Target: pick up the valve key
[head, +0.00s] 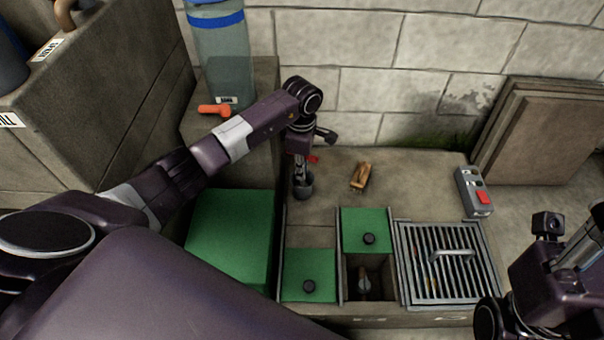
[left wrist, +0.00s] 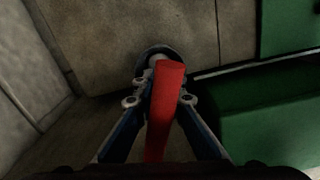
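The valve key appears as a red bar (left wrist: 163,115) running up the middle of the left wrist view. In the head view only a small red bit of it (head: 313,159) shows beside my left gripper (head: 300,170). In the left wrist view the fingers of my left gripper (left wrist: 160,100) lie close against both sides of the red bar and look shut on it. A round dark cup-shaped part (left wrist: 147,58) shows just past the bar; in the head view it (head: 303,187) sits below the fingers. My right gripper (head: 555,250) is at the lower right, its fingers unclear.
A metal grate (head: 450,262) and green covers with knobs (head: 305,275) lie at the front. A brown object (head: 360,176) and a grey box with a red button (head: 474,192) rest on the ledge. A blue-banded cylinder (head: 222,60) and an orange handle (head: 214,110) are behind my left arm.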

